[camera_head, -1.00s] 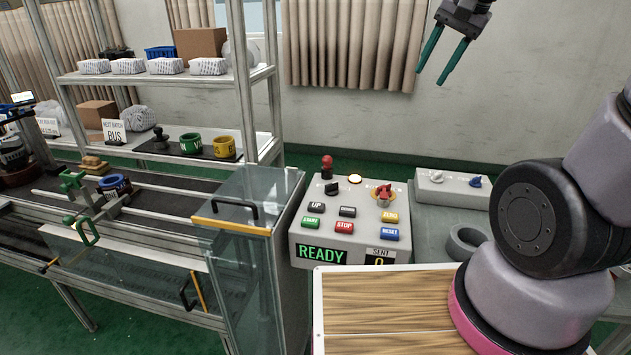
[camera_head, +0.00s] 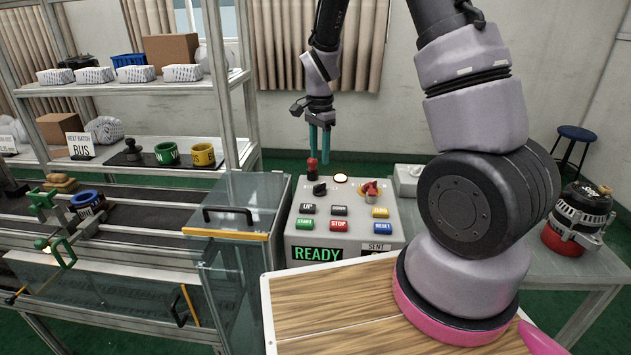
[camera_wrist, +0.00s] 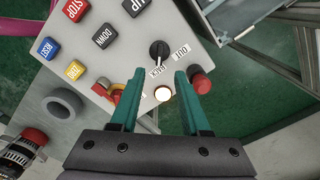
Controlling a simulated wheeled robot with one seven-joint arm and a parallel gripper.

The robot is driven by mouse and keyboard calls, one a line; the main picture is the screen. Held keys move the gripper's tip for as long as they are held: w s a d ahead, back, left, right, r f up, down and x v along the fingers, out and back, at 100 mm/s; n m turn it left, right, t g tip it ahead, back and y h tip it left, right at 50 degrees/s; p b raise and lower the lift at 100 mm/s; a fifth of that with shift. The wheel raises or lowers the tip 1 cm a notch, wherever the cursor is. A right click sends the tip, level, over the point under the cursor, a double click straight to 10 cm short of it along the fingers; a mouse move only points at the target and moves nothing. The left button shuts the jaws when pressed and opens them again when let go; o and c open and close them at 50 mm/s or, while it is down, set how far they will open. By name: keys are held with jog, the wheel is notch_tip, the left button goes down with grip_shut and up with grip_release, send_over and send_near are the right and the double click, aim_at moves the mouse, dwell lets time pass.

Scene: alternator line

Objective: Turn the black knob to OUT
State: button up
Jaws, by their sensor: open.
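The black knob (camera_head: 320,189) sits on the top left of the grey control box (camera_head: 298,225), below a red-topped post. In the wrist view the black knob (camera_wrist: 159,50) lies beyond my fingertips, between labels that seem to read BACK and OUT. Its white pointer mark is on the BACK side. My gripper (camera_head: 319,152) points down above the back of the box, with its teal fingers apart and empty. In the wrist view my gripper (camera_wrist: 158,75) is open, its tips just short of the knob and apart from it.
The red-topped post (camera_wrist: 201,82) stands close beside one finger. A lit round lamp (camera_wrist: 163,94) and a red switch on yellow (camera_head: 371,190) are nearby. A glass guard (camera_head: 240,215) stands left of the box. The READY display (camera_head: 317,254) is lit.

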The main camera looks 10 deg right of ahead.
aim_at(320, 184)
notch_tip(320, 184, down, 9)
jog(key=shift+f, duration=0.1)
dwell(0.3)
grip_shut()
